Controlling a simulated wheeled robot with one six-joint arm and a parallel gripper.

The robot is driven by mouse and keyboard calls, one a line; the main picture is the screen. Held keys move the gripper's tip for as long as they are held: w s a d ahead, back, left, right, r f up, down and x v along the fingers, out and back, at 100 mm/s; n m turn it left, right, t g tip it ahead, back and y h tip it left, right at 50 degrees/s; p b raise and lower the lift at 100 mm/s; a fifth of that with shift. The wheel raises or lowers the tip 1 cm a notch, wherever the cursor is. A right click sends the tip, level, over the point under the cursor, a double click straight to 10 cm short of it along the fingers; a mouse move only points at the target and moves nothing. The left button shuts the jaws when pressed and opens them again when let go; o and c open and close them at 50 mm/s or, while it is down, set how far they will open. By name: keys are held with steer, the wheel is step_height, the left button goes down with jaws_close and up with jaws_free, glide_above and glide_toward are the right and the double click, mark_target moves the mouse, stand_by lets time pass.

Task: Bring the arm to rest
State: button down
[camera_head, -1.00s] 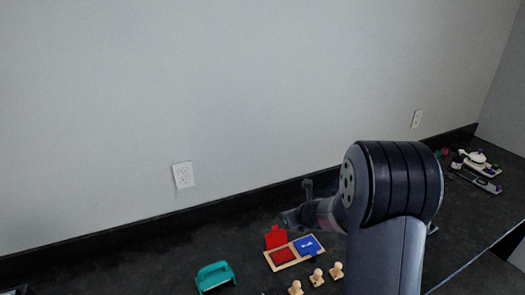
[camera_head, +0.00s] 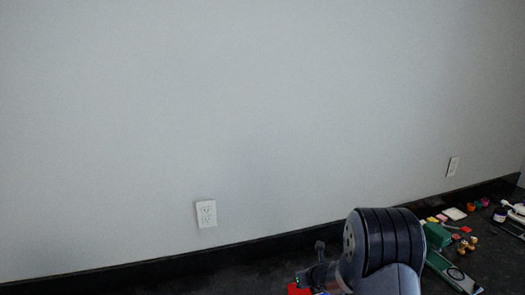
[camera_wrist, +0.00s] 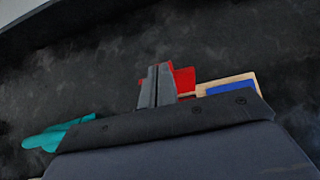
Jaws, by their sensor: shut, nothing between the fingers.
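My gripper (camera_wrist: 156,86) shows in the wrist view with its two fingers together and nothing between them. It hangs above the dark counter. Behind the fingertips is a red piece (camera_wrist: 183,78), with a wooden tray (camera_wrist: 228,82) holding a blue panel (camera_wrist: 232,90) to its right. In the head view my arm rises at the bottom right of the middle, and it hides most of the tray area. The gripper's fingers cannot be made out there. A bit of red (camera_head: 298,289) shows at the bottom edge beside the arm.
A teal handled tool (camera_wrist: 57,133) lies at the left in the wrist view. In the head view a green item (camera_head: 437,235) and several small coloured things stand on the counter at the right. A wall with an outlet (camera_head: 206,213) rises behind. The counter's back left is bare.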

steer(key=shift+b+x, duration=0.4)
steer(key=shift+x, duration=0.7)
steer(key=shift+s, duration=0.35)
steer(key=shift+w+d+f, duration=0.1)
steer(key=shift+w, duration=0.05)
